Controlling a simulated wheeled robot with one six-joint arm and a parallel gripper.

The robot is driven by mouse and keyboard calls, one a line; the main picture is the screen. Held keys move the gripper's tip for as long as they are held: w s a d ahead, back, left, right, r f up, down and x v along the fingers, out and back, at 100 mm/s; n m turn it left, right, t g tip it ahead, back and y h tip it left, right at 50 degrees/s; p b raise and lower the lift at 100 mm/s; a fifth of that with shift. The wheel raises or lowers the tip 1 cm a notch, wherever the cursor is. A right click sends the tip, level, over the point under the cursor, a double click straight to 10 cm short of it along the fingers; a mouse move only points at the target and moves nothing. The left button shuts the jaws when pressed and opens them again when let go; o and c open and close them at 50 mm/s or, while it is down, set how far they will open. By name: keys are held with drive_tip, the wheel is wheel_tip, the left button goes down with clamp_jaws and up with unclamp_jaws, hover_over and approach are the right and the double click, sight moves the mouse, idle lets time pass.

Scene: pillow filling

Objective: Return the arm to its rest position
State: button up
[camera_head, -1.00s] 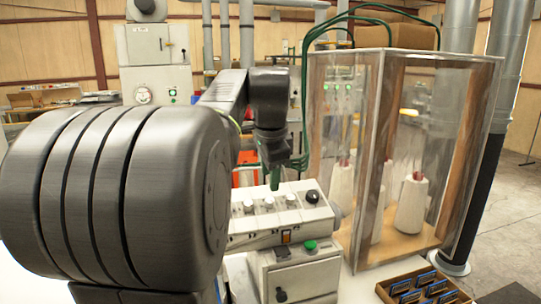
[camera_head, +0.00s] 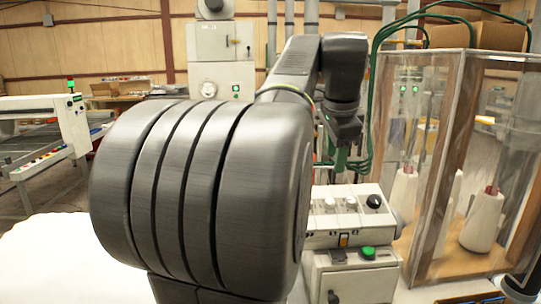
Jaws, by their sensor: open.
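My dark grey arm fills the left and middle of the head view, with its large rounded, grooved joint (camera_head: 205,190) nearest the camera. The forearm runs back and up to the wrist, which hangs down behind the joint. My gripper (camera_head: 341,156) points downward beyond the wrist, small and partly dark against the background. It is open, and nothing shows in it. It appears above and behind the control panel in the picture. The gap between gripper and panel cannot be judged.
A white control panel (camera_head: 327,220) with knobs stands right of the arm, above a box with a green button (camera_head: 368,252). A clear-walled cabinet (camera_head: 430,180) with white cones is at right. A white padded surface (camera_head: 45,260) lies lower left. A machine (camera_head: 70,125) stands far left.

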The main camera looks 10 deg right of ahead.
sight(330, 201)
drive_tip(key=x, duration=1.3)
drive_tip(key=shift+w+f, duration=0.1)
drive_tip(key=shift+f, duration=0.2)
drive_tip(key=shift+r, duration=0.1)
